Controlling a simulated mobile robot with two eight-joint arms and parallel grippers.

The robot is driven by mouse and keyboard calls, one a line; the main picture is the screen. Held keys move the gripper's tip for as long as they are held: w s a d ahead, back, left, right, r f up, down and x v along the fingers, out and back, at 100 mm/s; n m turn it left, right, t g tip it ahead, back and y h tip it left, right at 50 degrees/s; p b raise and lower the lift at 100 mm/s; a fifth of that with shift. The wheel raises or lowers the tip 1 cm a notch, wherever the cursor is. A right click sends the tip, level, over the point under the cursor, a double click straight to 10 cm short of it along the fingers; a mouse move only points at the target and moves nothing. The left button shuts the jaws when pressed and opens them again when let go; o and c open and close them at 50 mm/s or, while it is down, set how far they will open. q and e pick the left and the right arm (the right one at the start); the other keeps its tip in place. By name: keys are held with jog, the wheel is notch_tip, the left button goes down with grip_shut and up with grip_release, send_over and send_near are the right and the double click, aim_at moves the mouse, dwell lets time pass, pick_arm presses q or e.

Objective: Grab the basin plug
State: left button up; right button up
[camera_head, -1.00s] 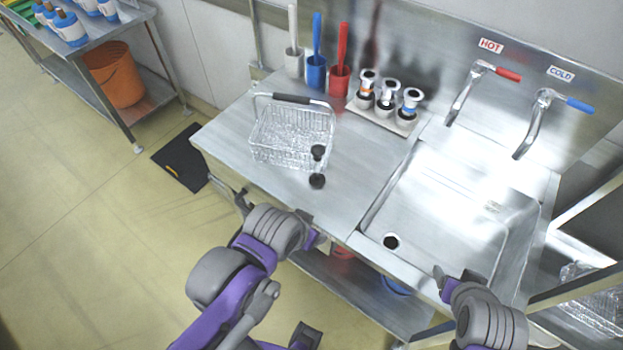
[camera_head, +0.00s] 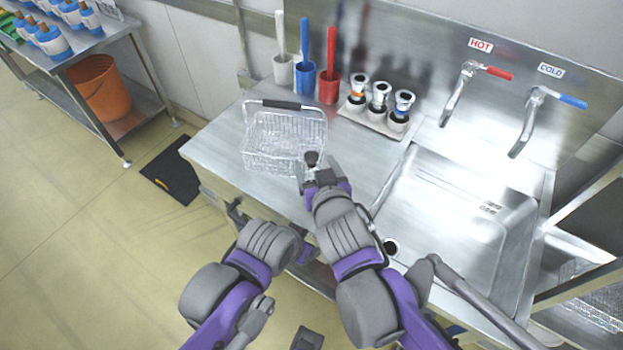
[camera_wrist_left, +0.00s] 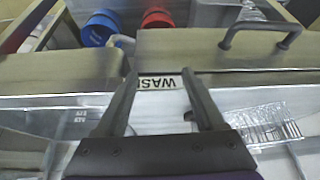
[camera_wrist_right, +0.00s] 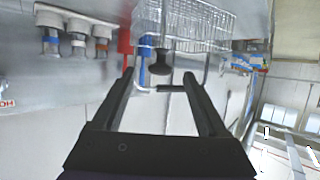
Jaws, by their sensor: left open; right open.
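A small black basin plug (camera_head: 312,157) shows on the steel counter in front of the wire basket. In the right wrist view the dark, waisted plug (camera_wrist_right: 161,68) appears between and just beyond the fingertips. My right gripper (camera_head: 315,170) is open at the plug and hides its lower part in the head view. I cannot tell whether the fingers touch it. My left gripper (camera_wrist_left: 160,74) is open and empty by the counter's front edge, near a drawer handle; its fingers are mostly hidden in the head view.
The wire basket (camera_head: 284,137) stands just behind the plug. Cups with brushes and a tray of cylinders (camera_head: 376,120) line the back. The sink (camera_head: 450,215) with a drain hole (camera_head: 391,247) lies to the right. A drawer handle (camera_wrist_left: 262,36) juts from the front.

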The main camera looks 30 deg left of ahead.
aim_at(310, 152)
jog(key=shift+x, duration=3.6)
jog(key=shift+r, duration=0.2)
grip_shut()
